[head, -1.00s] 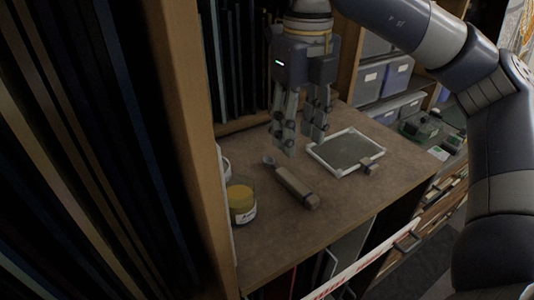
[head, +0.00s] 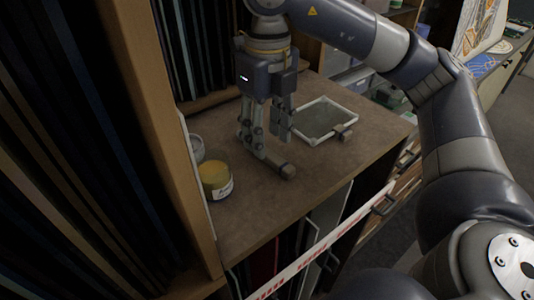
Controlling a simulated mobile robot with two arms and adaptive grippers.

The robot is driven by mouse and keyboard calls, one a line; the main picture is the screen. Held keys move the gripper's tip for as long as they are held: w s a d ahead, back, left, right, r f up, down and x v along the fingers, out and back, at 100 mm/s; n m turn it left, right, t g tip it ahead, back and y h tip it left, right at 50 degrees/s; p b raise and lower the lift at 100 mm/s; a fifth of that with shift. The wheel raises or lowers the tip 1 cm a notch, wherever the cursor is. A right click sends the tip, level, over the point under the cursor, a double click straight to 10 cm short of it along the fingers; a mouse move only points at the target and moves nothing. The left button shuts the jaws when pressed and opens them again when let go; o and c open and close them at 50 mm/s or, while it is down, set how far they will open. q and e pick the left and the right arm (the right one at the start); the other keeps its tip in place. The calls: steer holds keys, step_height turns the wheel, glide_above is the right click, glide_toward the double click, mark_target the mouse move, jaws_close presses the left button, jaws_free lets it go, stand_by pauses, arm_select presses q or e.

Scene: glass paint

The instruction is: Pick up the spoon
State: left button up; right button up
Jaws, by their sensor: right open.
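The spoon (head: 281,167) lies on the brown shelf top (head: 325,163). The end of its thick handle shows at the front right. Its head and the far part of the handle are hidden behind my gripper. My right gripper (head: 270,148) points down over the spoon with its two fingers apart. The fingers appear to be close to the handle or at either side of it. I cannot tell whether they touch it. My left gripper is not in view.
A jar of yellow paint (head: 216,180) stands left of the spoon, with another pale jar (head: 197,149) behind it. A white-framed dark panel (head: 322,119) lies to the right. A wooden upright (head: 160,120) bounds the left side. The front right of the top is clear.

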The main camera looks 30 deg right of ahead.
mark_target(267, 151)
step_height(267, 151, down, 3)
steer(key=shift+w+f+p, duration=0.1)
steer(key=shift+p, duration=0.4)
steer(key=shift+f, duration=0.15)
steer(key=shift+c, duration=1)
jaws_close()
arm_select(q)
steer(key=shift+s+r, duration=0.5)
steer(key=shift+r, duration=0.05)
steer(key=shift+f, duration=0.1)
